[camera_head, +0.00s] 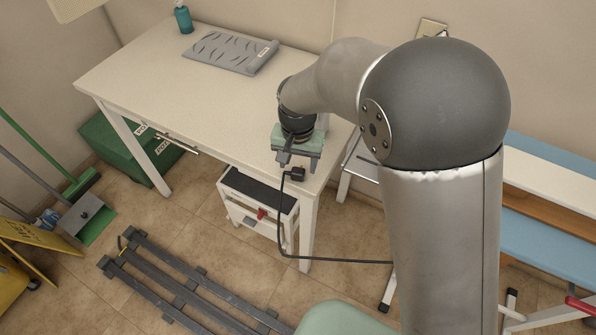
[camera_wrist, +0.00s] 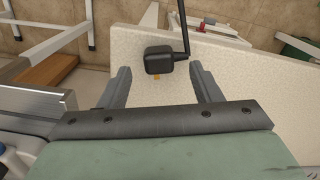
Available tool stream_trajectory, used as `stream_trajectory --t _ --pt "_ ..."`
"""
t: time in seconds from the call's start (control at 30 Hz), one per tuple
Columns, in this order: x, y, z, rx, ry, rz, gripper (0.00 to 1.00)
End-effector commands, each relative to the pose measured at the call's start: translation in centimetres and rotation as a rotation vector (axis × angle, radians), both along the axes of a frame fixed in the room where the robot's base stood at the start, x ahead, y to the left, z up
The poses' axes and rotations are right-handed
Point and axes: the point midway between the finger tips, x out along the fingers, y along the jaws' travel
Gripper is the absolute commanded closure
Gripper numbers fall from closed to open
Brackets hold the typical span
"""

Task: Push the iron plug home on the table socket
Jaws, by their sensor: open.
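The black iron plug (camera_head: 298,174) sits at the table's near right corner with its cord trailing off the edge. In the wrist view the plug (camera_wrist: 160,58) is a dark rounded block, the cord leaving its right end upward. My gripper (camera_head: 297,163) is above that corner, beside the plug. In the wrist view its two fingers (camera_wrist: 163,82) are wide apart and empty; the plug lies ahead of and between their line. A small orange mark (camera_wrist: 156,77) shows on the tabletop by the plug. The socket is not visible, so I cannot tell how the plug sits in it.
The white table (camera_head: 180,85) is mostly clear, with a grey ribbed pad (camera_head: 231,52) and a teal bottle (camera_head: 183,17) at the back. The black cord (camera_head: 281,225) hangs to near floor level and runs right.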

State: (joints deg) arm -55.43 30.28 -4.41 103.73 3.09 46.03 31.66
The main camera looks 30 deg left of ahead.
Motion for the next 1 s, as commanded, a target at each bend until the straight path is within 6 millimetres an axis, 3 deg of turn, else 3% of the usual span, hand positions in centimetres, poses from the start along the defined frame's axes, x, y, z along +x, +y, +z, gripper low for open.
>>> stream_trajectory --t 0.2,0.5,0.67,0.7,1.0 --pt "-0.2 -0.2 -2.9 -0.003 0.002 -0.001 0.42" --pt "-0.2 -0.2 -3.5 -0.001 0.001 0.0 0.42" --pt "-0.2 -0.2 -3.5 -0.001 0.001 0.0 0.86" --pt "-0.2 -0.2 -3.5 -0.001 0.001 0.0 0.9" --pt "-0.1 -0.2 -3.3 0.0 0.0 0.0 0.9"
